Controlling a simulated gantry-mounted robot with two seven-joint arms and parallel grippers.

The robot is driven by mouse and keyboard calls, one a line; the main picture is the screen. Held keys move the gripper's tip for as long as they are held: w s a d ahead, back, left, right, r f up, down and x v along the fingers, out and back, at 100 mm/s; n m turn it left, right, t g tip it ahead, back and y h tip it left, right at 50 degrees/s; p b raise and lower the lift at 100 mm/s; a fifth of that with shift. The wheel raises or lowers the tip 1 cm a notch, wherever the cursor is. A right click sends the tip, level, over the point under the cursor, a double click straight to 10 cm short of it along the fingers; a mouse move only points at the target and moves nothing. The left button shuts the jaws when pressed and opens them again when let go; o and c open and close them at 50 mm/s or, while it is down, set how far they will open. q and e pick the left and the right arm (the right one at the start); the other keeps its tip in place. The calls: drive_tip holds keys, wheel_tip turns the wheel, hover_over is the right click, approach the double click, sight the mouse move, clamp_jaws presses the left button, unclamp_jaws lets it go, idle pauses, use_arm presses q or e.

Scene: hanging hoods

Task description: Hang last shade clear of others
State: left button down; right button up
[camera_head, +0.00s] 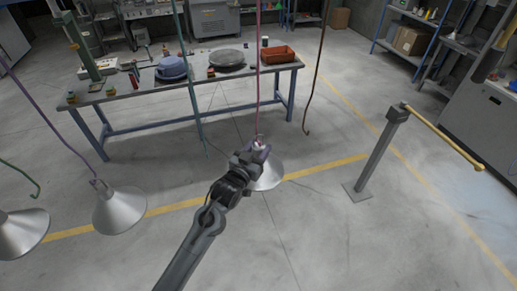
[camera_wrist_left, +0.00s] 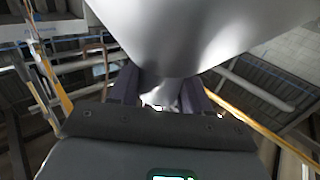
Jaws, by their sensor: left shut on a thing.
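My left gripper (camera_head: 257,151) is shut on the top of a silver cone shade (camera_head: 267,178), which hangs wide end down. In the left wrist view the shade (camera_wrist_left: 180,35) fills the upper middle, with its narrow end between my fingers (camera_wrist_left: 162,95). A pink cord (camera_head: 258,75) comes down to the shade's top; I cannot tell whether its hook is through the shade's loop. A second shade (camera_head: 119,210) hangs from a purple cord (camera_head: 45,115), well left of the held one. A third shade (camera_head: 20,234) is at the far left; its hanging point is unclear. My right gripper is out of view.
A teal cord (camera_head: 195,95) and a dark red cord (camera_head: 316,80) with an empty hook hang either side of the pink one. A green hook (camera_head: 36,188) hangs at left. A post with a yellow bar (camera_head: 440,135) stands right. A workbench (camera_head: 130,93) is behind.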

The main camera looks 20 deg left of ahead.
use_arm(q)
drive_tip(key=shift+f+b, duration=0.65)
drive_tip(key=shift+f, duration=0.65)
drive_tip(key=shift+c, duration=2.2)
unclamp_jaws()
drive_tip(key=shift+s, duration=0.1)
